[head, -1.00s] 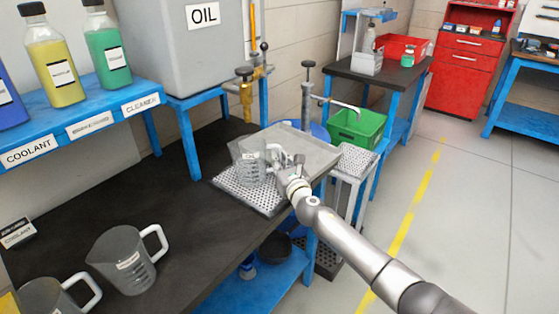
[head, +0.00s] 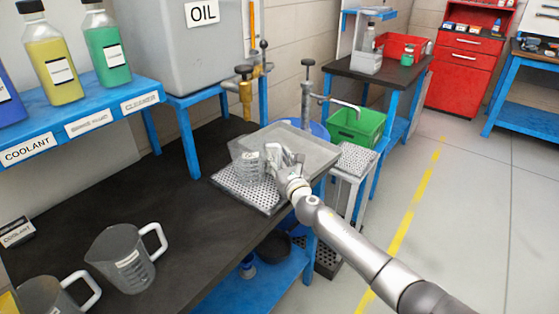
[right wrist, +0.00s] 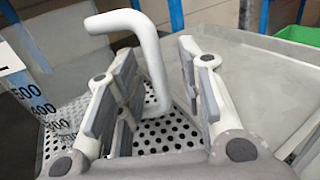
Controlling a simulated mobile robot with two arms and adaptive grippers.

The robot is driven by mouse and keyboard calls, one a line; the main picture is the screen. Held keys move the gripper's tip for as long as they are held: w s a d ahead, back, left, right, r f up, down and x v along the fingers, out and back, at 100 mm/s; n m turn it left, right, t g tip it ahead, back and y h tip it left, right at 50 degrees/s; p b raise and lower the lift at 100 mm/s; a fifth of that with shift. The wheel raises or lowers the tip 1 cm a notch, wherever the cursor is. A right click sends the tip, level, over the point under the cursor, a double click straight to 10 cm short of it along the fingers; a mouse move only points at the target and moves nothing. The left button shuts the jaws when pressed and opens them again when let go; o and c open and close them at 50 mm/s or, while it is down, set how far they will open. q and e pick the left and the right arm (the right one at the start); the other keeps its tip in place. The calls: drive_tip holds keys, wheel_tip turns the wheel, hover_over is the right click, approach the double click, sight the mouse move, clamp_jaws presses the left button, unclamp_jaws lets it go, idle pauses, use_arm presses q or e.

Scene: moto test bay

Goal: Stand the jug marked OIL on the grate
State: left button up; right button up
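A clear measuring jug (head: 243,152) with a white handle is at the perforated grate (head: 232,188) on the bench, seemingly resting on it. Its label is too small to read in the head view; the right wrist view shows part of the jug (right wrist: 42,95) with measuring numbers. My right gripper (head: 274,156) is at the jug's handle side. In the right wrist view, its fingers are spread on either side of the white handle (right wrist: 150,55), with gaps showing. My left gripper is out of view.
A grey tank (head: 180,45) marked OIL with a brass tap (head: 246,95) stands behind the grate. Two more jugs (head: 122,262) (head: 50,296) stand at the front left of the bench. A grey tray (head: 305,150) lies right of the grate. The dark bench middle is clear.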

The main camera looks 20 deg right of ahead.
drive_tip(key=s, duration=1.2)
drive_tip(key=shift+d, duration=0.45)
